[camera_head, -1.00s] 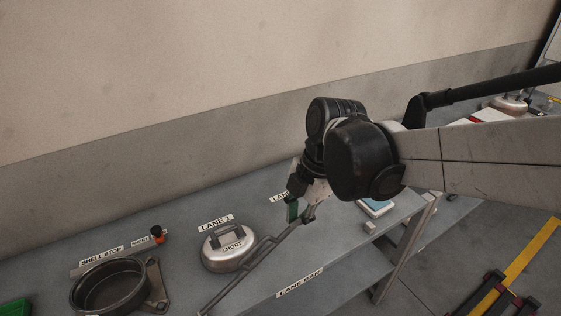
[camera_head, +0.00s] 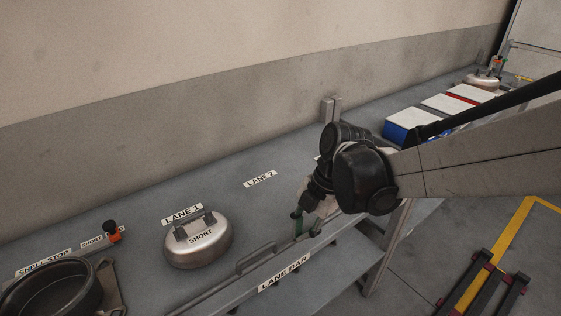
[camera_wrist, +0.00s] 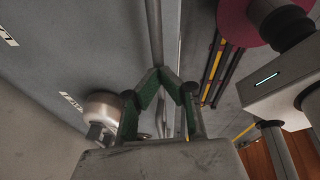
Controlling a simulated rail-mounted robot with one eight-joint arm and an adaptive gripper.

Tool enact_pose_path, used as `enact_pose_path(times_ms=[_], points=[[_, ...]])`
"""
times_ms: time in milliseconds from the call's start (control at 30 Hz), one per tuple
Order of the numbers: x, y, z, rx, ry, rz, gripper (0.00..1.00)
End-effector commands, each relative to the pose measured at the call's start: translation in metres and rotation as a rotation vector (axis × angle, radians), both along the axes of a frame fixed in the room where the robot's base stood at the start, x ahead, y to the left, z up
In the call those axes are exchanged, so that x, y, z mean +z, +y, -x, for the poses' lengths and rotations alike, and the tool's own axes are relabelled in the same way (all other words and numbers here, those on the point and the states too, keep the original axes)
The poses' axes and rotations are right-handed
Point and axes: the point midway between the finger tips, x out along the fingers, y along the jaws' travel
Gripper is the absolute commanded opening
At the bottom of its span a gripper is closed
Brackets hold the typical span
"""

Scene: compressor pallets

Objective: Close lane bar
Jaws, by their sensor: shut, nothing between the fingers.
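The lane bar is a thin grey rod with a raised loop handle (camera_head: 256,258). It lies along the bench's front edge, above the LANE BAR label (camera_head: 285,272). My gripper (camera_head: 298,232), with green finger pads, is low at the bar, right of the loop. In the wrist view the fingertips (camera_wrist: 168,73) meet in a point, with nothing held. The bar (camera_wrist: 154,30) runs past just behind them there; whether they touch it I cannot tell. The bar's right end is partly hidden by my gripper.
A rounded metal shell marked SHORT (camera_head: 198,245) sits at LANE 1, behind the bar. The LANE 2 spot (camera_head: 260,179) is clear. A dark round pan (camera_head: 50,292) stands at left. Blue and red boxes (camera_head: 410,125) stand at the back right. A post (camera_head: 330,110) rises by the wall.

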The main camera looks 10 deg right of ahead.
Motion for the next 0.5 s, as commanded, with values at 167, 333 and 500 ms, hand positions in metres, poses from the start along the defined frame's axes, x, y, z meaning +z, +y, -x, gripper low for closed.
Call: enact_pose_path(times_ms=[167,333,500], points=[[-0.0078,-0.0008,0.0001,0.000,0.000,0.001,0.00],[-0.0088,-0.0014,0.0004,-0.001,0.001,0.003,0.00],[-0.0088,-0.0018,0.0006,-0.001,0.000,0.004,0.00]])
